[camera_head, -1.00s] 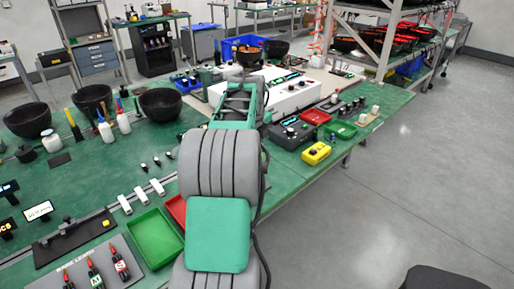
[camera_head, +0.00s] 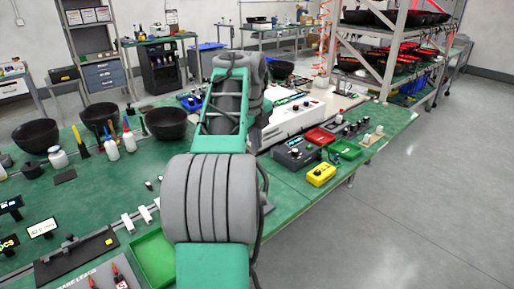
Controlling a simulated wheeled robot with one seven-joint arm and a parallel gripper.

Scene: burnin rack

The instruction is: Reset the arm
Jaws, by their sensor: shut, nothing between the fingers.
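My arm (camera_head: 208,195), with grey ribbed joints and green links, rises through the middle of the head view above the green workbench (camera_head: 300,181). Its far end reaches up to about the level of the back of the bench. My gripper's fingers do not show; they are hidden behind the arm links or turned away. Nothing held by the arm can be seen.
Black bowls (camera_head: 165,123) and bottles stand left. A green tray (camera_head: 153,258) lies close left. A metal rack (camera_head: 385,60) is behind; the right floor is clear.

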